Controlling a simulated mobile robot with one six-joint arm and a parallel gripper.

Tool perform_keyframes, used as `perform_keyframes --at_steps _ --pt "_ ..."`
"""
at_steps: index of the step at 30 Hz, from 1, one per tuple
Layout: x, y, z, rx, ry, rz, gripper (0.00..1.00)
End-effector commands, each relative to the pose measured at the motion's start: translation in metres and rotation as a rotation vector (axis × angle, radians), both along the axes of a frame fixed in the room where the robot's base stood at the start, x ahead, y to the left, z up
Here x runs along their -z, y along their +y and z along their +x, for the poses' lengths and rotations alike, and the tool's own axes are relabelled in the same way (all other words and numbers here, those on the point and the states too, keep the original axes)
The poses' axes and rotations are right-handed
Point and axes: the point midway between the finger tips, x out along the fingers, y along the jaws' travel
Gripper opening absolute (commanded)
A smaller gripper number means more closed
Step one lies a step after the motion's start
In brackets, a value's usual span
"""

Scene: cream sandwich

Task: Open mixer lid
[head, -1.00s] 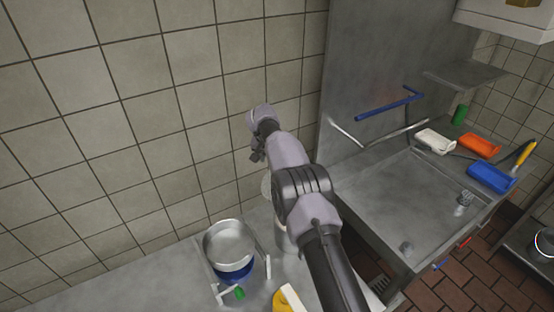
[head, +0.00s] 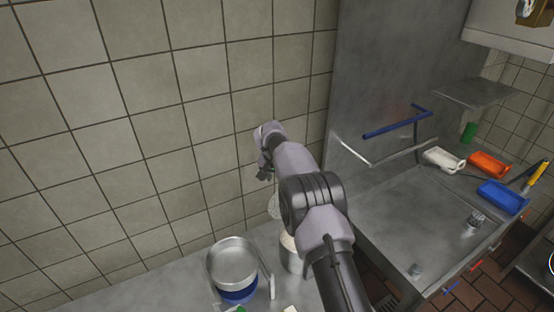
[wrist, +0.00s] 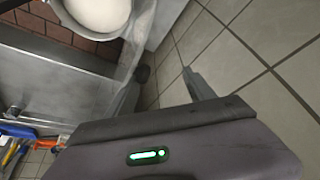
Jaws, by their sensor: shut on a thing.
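The mixer (head: 292,262) is a metal vessel on the counter, partly hidden behind my arm, with a pale filling at its top. In the wrist view, a round vessel with a smooth cream-white filling (wrist: 100,14) shows at the top left. A pale, see-through round lid (head: 274,206) stands raised and tilted above the mixer, partly hidden by my arm. My gripper (head: 264,172) is at the lid's upper side, near the tiled wall. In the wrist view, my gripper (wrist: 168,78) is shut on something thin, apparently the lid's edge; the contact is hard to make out.
A metal pot with a blue band (head: 233,262) stands left of the mixer, close to it. The tiled wall is close behind my gripper.

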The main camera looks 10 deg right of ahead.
Motion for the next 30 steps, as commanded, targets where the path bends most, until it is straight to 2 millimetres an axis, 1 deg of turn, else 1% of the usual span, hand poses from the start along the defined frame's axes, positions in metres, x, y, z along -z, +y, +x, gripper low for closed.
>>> perform_keyframes --at_steps 1,12,15,18,22,30 --pt "-0.012 0.006 -0.004 -0.002 -0.002 0.005 0.49" --pt "-0.103 0.015 -0.034 -0.008 -0.030 0.000 0.49" --pt "-0.125 0.018 -0.042 -0.009 -0.034 -0.001 0.49" --pt "-0.141 0.020 -0.048 -0.011 -0.039 -0.003 0.49" --pt "-0.154 0.021 -0.053 -0.011 -0.041 -0.003 0.49" --pt "-0.157 0.021 -0.054 -0.011 -0.041 -0.003 0.49"
